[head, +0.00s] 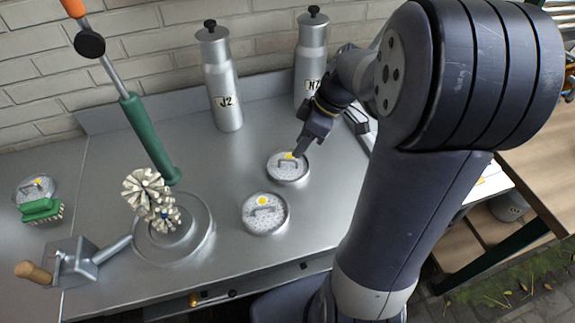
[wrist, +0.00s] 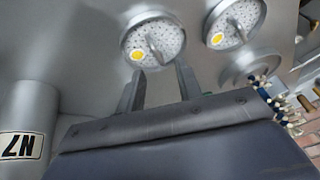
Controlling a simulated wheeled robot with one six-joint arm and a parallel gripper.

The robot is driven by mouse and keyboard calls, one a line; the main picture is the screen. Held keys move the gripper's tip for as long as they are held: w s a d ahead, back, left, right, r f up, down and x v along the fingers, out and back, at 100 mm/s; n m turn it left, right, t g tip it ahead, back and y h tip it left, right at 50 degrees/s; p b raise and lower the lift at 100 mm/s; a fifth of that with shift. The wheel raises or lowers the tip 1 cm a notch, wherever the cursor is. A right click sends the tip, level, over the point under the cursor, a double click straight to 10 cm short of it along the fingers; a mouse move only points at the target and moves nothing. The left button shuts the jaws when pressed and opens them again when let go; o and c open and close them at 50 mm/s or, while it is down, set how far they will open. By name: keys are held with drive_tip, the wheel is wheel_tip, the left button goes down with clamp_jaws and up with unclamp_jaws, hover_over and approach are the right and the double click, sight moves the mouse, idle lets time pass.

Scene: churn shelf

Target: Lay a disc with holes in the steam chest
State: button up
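A pale round disc with holes (head: 288,173), with a bar handle and a yellow dot, lies on the steel counter under my gripper (head: 303,148). A second such disc (head: 265,222) lies just in front of it. In the wrist view the nearer disc (wrist: 170,29) is just past the tips of my gripper (wrist: 160,72), its handle roughly in line with the gap. The other disc (wrist: 238,16) is to its right. My gripper is open and empty, its two fingers apart. I cannot make out which thing is the steam chest.
Metal canisters J2 (head: 222,85) and N7 (head: 311,60) stand at the back. A round fixture (head: 205,235) with pale knobbly pieces and a green-sleeved lever (head: 148,135) is left. Counter between fixture and discs is clear.

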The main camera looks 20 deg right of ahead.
sight(288, 164)
drive_tip(key=shift+x, duration=3.05)
drive_tip(key=shift+w, duration=0.2)
drive_tip(key=shift+c, duration=0.4)
clamp_jaws()
drive_tip(key=shift+r, duration=0.1)
